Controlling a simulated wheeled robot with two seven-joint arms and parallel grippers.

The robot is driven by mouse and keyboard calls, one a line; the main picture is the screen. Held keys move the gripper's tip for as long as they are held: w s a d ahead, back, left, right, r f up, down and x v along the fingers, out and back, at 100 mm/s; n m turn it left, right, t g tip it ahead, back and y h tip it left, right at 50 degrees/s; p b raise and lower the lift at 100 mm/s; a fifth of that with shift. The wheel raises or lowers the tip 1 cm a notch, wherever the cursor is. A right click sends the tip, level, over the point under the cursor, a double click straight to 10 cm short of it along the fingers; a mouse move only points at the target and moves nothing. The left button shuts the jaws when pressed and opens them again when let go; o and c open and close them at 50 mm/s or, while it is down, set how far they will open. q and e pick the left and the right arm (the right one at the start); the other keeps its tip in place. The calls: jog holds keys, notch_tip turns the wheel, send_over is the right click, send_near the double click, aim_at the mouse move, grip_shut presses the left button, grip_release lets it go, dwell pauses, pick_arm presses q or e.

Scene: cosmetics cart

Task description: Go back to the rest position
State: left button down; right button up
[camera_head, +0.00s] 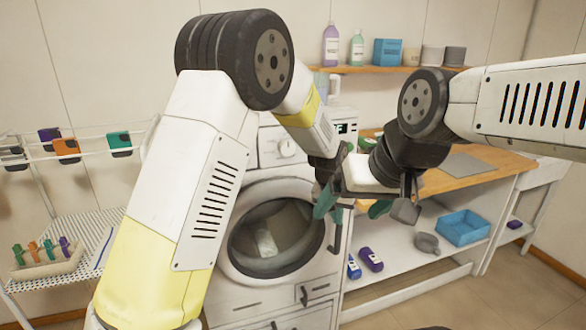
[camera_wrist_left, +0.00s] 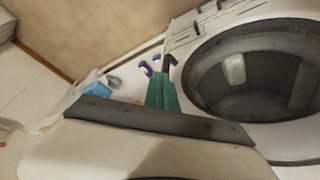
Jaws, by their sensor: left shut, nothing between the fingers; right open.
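My left gripper (camera_head: 328,204) hangs in front of the washing machine (camera_head: 316,255), at the right side of its round door. Its teal fingers are together and empty, and they also show close together in the left wrist view (camera_wrist_left: 162,93). My right gripper (camera_head: 392,209) points down just to the right of the left one, in front of the wooden-topped bench (camera_head: 470,178). It is open. My arm links and the left hand hide parts of both grippers, and no held object shows.
A wall shelf (camera_head: 385,69) holds bottles and pots. The floor at right is clear.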

pick_arm(q)
jog(key=s+a+r+n+t, duration=0.1)
jog(key=s+a+r, duration=0.2)
jog(key=a+r, duration=0.6)
jog(key=s+a+r+n, duration=0.2)
jog(key=s+a+r, duration=0.2)
jog(key=a+r, duration=0.45)
jog(key=s+a+r+n+t, duration=0.1)
jog(key=s+a+r+n, duration=0.1)
jog(key=s+a, duration=1.4)
jog(key=shift+s+t+y, duration=0.3)
jog(key=shift+s+t, duration=0.1)
jog(key=shift+s, duration=0.25)
